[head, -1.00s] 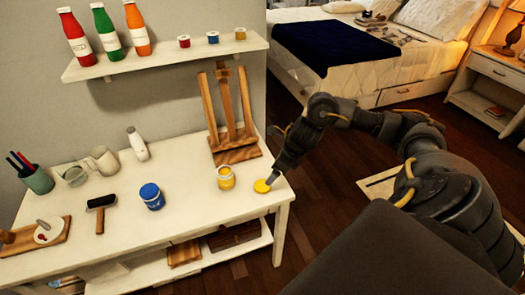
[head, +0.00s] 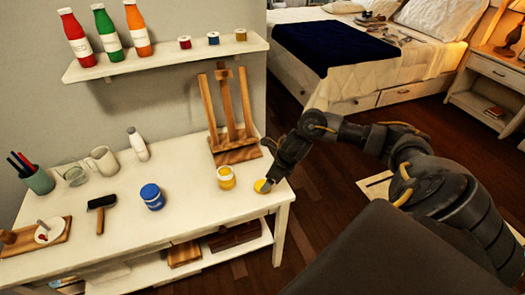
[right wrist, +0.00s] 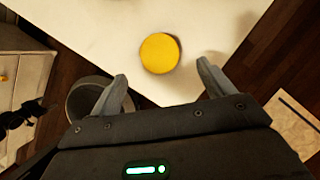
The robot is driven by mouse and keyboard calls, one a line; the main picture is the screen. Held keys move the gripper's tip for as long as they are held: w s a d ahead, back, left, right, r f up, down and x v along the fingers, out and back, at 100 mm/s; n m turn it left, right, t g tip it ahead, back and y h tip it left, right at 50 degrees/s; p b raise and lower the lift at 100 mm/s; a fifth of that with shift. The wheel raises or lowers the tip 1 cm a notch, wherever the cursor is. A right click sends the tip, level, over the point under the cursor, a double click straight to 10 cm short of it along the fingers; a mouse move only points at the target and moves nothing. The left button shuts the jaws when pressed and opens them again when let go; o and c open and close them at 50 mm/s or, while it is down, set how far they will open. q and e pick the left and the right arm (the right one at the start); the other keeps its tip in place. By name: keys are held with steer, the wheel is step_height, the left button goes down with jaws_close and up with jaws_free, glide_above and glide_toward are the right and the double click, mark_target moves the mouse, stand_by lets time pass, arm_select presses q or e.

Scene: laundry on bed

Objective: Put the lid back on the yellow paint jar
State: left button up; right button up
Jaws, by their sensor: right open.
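The yellow paint jar (head: 226,177) stands upright and open on the white table, near its right end. Its yellow lid (head: 261,186) lies flat on the table to the right of the jar, near the table's corner. My right gripper (head: 271,180) is above the lid and partly hides it in the head view. In the right wrist view the lid (right wrist: 160,53) lies ahead of the spread fingers of my right gripper (right wrist: 162,88), with nothing between them. My left gripper is not in view.
A wooden easel (head: 232,125) stands behind the yellow jar. The table's right edge is close to the lid.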

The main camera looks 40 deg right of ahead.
steer(key=shift+p+x, duration=0.6)
steer(key=shift+x, duration=2.05)
steer(key=shift+r, duration=0.1)
steer(key=shift+c, duration=0.4)
steer(key=c, duration=1)
